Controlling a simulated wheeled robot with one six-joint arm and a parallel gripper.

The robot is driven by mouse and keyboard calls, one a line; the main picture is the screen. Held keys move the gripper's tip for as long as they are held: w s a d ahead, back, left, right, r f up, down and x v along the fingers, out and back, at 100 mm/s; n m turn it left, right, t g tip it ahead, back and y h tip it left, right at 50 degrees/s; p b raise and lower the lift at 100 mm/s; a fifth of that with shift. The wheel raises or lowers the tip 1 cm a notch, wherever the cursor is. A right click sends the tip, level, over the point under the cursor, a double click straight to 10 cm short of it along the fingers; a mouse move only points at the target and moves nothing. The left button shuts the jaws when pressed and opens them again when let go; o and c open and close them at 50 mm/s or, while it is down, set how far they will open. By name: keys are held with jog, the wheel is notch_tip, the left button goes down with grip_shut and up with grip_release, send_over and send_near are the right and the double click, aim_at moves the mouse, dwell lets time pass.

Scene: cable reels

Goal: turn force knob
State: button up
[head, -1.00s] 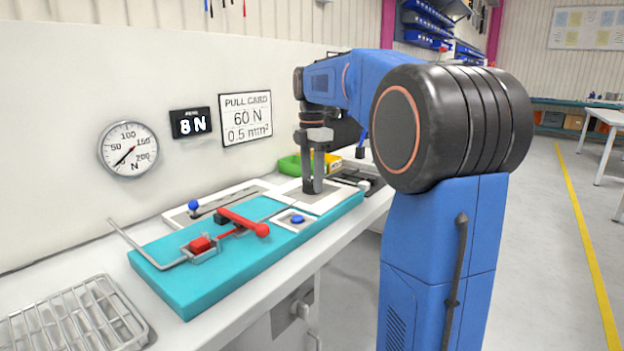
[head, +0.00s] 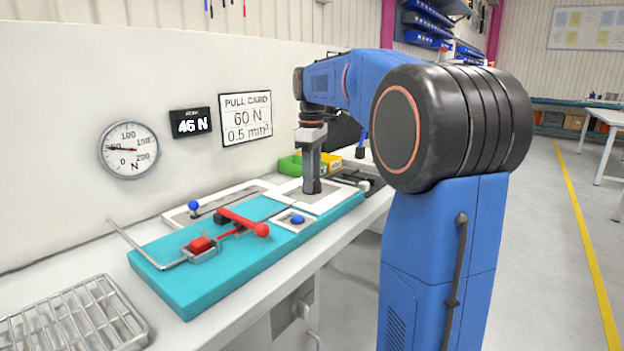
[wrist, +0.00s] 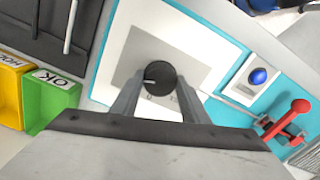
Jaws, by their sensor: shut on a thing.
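The force knob (wrist: 160,78) is a round black dial with a light pointer mark, set on a grey and white plate. My gripper (wrist: 158,100) is shut on the knob, one finger on each side, in the wrist view. In the head view my gripper (head: 312,185) points straight down onto the plate and hides most of the knob. The digital display (head: 191,122) reads about 46 N. The round dial gauge (head: 129,150) has its needle pointing left, near 50. The pull card (head: 246,118) reads 60 N, 0.5 mm².
A wire rack (head: 75,320) lies at front left. Green (wrist: 52,103) and yellow (wrist: 12,90) bins stand beyond the plate.

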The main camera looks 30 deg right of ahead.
jog(key=shift+m, duration=0.8)
jog(key=o, duration=1.1)
jog(key=shift+c, duration=0.2)
jog(key=shift+r, duration=0.1)
notch_tip(320, 180, up, 17)
jog(key=shift+r, duration=0.1)
